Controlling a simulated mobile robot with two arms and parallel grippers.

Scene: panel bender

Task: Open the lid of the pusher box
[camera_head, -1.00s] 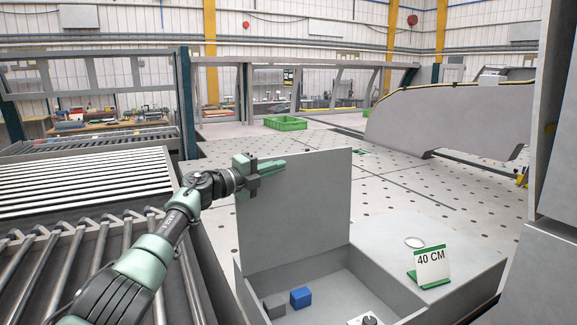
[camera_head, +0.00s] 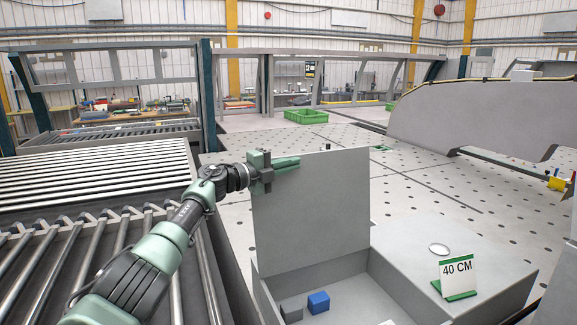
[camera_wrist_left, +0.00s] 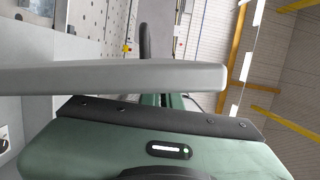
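The pusher box (camera_head: 410,305) is a grey box at the lower middle of the head view. Its grey lid (camera_head: 315,215) stands raised, roughly upright, at the back of the open compartment. My left gripper (camera_head: 284,162) is at the lid's upper left corner, its green fingers pointing right along the top edge. In the left wrist view the lid's edge (camera_wrist_left: 120,76) crosses close in front of the green gripper body and hides part of the fingers. I cannot tell whether they grip the lid. My right gripper is not in view.
A blue block (camera_head: 318,302) and a grey block (camera_head: 291,310) lie inside the box. A "40 CM" sign (camera_head: 457,272) and a small round disc (camera_head: 439,249) are on its right top. Roller conveyors (camera_head: 100,180) fill the left. A green crate (camera_head: 306,116) stands farther back.

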